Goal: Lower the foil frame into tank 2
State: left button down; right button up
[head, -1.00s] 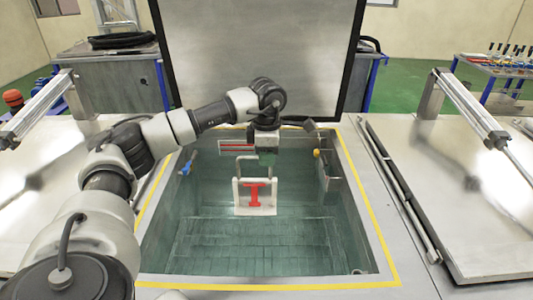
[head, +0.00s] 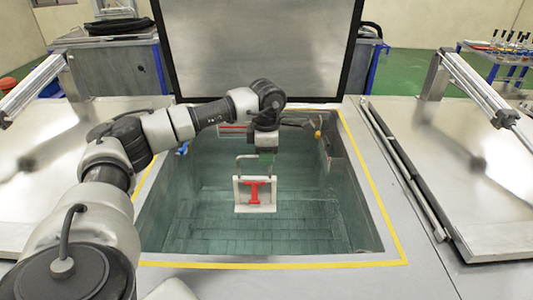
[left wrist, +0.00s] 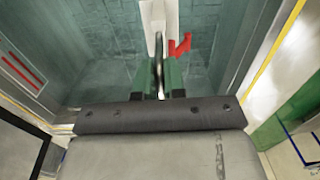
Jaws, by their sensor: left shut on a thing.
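The foil frame (head: 241,196) is a small white frame with a red T-shaped piece (head: 255,190) and a grey wire handle on top. It hangs upright over the middle of the open tank (head: 210,228), which has green tiled walls; no number is legible. I cannot tell how deep the frame hangs. My left gripper (head: 266,158) is above the frame, shut on its handle. In the left wrist view the green fingers (left wrist: 158,82) pinch the handle (left wrist: 158,55), and the white frame (left wrist: 158,18) shows beyond. My right gripper is out of view.
A yellow line (head: 300,265) borders the tank opening. An open lid (head: 260,45) stands up behind it. Closed metal lids lie left (head: 40,175) and right (head: 480,160). Fittings, one with an orange knob (head: 318,134), sit at the tank's far walls. Room is clear around the frame.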

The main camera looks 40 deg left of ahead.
pick_arm(q)
jog(key=b, duration=0.7)
send_over(266, 202)
jog(key=shift+w+f, duration=0.1)
jog(key=shift+f, duration=5.1)
jog(key=shift+f+b, duration=1.25)
jog(key=shift+f, duration=0.95)
jog(key=shift+f+b, duration=0.45)
jog(key=shift+f, duration=0.25)
jog(key=c, duration=1.1)
grip_release()
